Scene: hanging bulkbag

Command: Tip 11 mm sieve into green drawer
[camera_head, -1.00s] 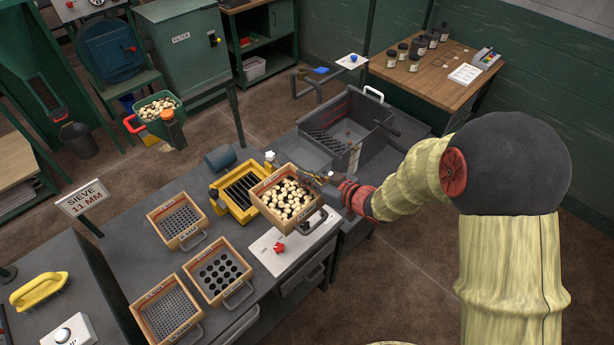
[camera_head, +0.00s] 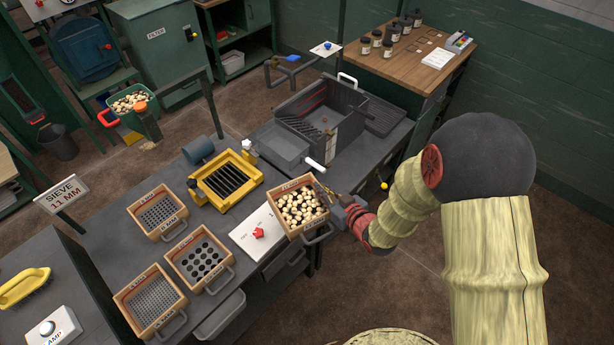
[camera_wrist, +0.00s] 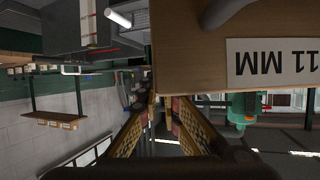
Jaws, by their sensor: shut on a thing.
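The 11 mm sieve (camera_head: 300,208) is a square wooden tray full of pale round pieces, about level, with a grey loop handle on its near side. My gripper (camera_head: 333,197) is shut on its right side and holds it above the right front of the grey bench. In the wrist view, the sieve's wooden wall (camera_wrist: 200,82) fills the top right, with its "11 MM" label upside down. My gripper's fingers (camera_wrist: 160,110) reach up to that wall, their tips partly hidden. I cannot make out a green drawer; the drawer fronts under the bench look grey.
A yellow slotted frame (camera_head: 228,182) stands empty left of the held sieve. Several empty sieves, including a large-holed one (camera_head: 200,260), lie on the bench at left. A white panel with a red knob (camera_head: 258,233) is close by. A dark open box (camera_head: 322,112) stands behind.

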